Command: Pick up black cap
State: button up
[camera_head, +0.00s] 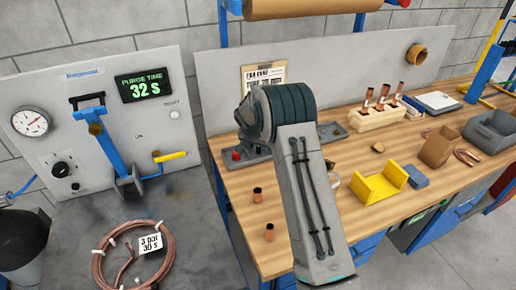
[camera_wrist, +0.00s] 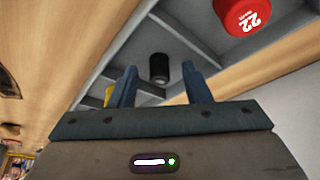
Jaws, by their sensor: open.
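The black cap (camera_wrist: 159,68) stands in a compartment of a grey divided tray (camera_wrist: 190,42) in the wrist view. My gripper (camera_wrist: 159,78) is open, with its two blue fingers on either side of the cap in the picture and gaps showing on both sides. How far the fingertips are from the cap in depth I cannot tell. In the head view the tray (camera_head: 252,156) is partly hidden behind my arm; the black cap and my gripper are not visible there.
A red cap marked 22 (camera_wrist: 241,14) is near the tray's right side; a yellow piece (camera_wrist: 109,95) is at left. Tray dividers are close to the fingers. On the wooden bench (camera_head: 235,185) stand two short copper pieces (camera_head: 258,195), a yellow holder (camera_head: 380,186) and a tube block (camera_head: 375,118).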

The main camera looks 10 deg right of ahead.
grip_shut()
